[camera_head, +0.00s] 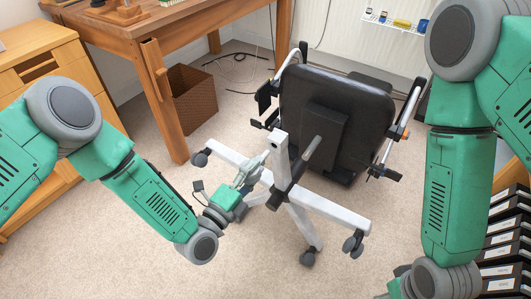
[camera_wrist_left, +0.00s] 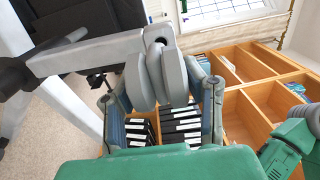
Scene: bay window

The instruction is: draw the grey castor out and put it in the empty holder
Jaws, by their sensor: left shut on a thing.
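The grey castor (camera_wrist_left: 165,75) shows in the left wrist view, right at the end of a white leg (camera_wrist_left: 95,52) of the tipped-over chair. The leg's end has a round dark opening (camera_wrist_left: 160,40). I cannot tell whether the castor's stem is in the leg. My left gripper (camera_wrist_left: 170,88) is shut on the castor, a finger on each side. In the head view the left gripper (camera_head: 252,172) is beside the upright leg end (camera_head: 279,142); the castor is hard to make out there. I cannot tell which thing is the empty holder.
Dark castors sit on other legs, at left (camera_head: 200,158) and right (camera_head: 353,243). A wooden desk (camera_head: 185,30), a brown basket (camera_head: 190,97) and a white wall shelf (camera_head: 395,24) with small coloured things stand around. Front carpet is clear.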

